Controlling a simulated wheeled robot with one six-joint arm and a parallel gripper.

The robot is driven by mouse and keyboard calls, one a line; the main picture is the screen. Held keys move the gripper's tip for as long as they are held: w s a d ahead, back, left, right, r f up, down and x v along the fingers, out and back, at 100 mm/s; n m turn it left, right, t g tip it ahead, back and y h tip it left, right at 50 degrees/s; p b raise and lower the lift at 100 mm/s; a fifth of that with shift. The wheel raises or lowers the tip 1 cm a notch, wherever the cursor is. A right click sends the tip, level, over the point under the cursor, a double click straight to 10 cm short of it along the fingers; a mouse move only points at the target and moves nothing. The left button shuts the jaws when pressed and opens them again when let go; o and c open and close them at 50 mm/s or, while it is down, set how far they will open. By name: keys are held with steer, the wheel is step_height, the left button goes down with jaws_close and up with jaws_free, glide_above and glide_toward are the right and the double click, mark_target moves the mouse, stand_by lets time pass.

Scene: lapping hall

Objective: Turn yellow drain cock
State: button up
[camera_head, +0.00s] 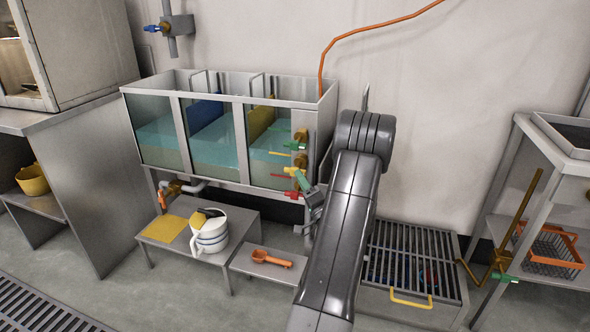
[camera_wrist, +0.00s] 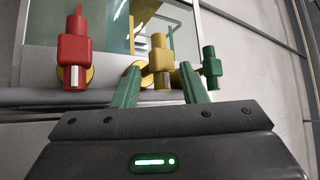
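The yellow drain cock (camera_wrist: 161,58) is in the middle of the wrist view, between a red cock (camera_wrist: 73,48) on the left and a green cock (camera_wrist: 211,67) on the right. My gripper (camera_wrist: 160,68) is open, its two green fingers pointing up at the yellow cock. The cock's lower end shows in the gap between the fingertips; I cannot tell whether they touch it. In the head view my gripper (camera_head: 297,178) is at the right front corner of the glass tank (camera_head: 240,140), beside the coloured cocks, and partly hides them.
A low table (camera_head: 163,255) below the tank holds a white jug (camera_head: 210,238) and a yellow cloth (camera_head: 164,228). An orange scoop (camera_head: 272,259) lies on a lower bench. A slatted grate (camera_head: 405,255) stands to the right.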

steer(key=v, duration=0.8)
steer(key=shift+p, duration=0.35)
steer(key=shift+w+a+r, duration=0.1)
steer(key=shift+w, duration=0.05)
steer(key=b+x, duration=0.1)
steer(key=x, duration=1.2)
steer(key=shift+w+b, duration=0.25)
steer(key=shift+b, duration=0.05)
steer(key=shift+a+r, duration=0.1)
steer(key=shift+a, duration=0.05)
steer(key=p+v, duration=0.2)
steer(key=v, duration=1.2)
steer(key=w+a+r+n+g+p, duration=0.1)
steer(key=w+a+r+n+p, duration=0.1)
steer(key=w+a+r, duration=0.4)
steer(key=w+p, duration=0.1)
steer(key=w, duration=0.4)
steer(key=shift+a+g, duration=0.4)
